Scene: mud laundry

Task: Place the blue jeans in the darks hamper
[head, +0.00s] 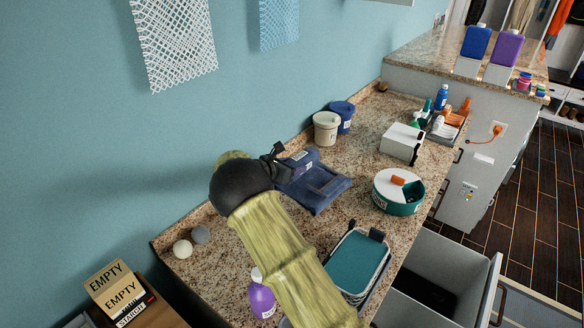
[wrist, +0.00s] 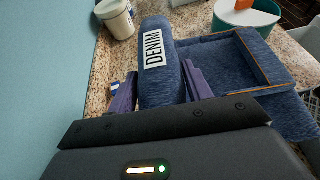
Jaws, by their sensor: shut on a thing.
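The blue jeans (head: 318,190) lie folded on the granite counter, with a rolled part bearing a white DENIM label; they also show in the wrist view (wrist: 225,65). My gripper (wrist: 160,88) is shut on the rolled part, one purple finger on each side of it. In the head view my gripper (head: 286,166) is at the left end of the jeans, partly hidden by my wrist. A pulled-out drawer with a dark inside (head: 425,280) is at the lower right; no darks label is readable, so I cannot tell whether it is the hamper.
A teal-topped basket (head: 352,262) stands at the counter's front, near my arm. A round white-and-teal container (head: 398,192) is right of the jeans. A cream bucket (head: 326,128) and a blue one (head: 343,114) stand behind. A purple bottle (head: 262,298) is left of my arm.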

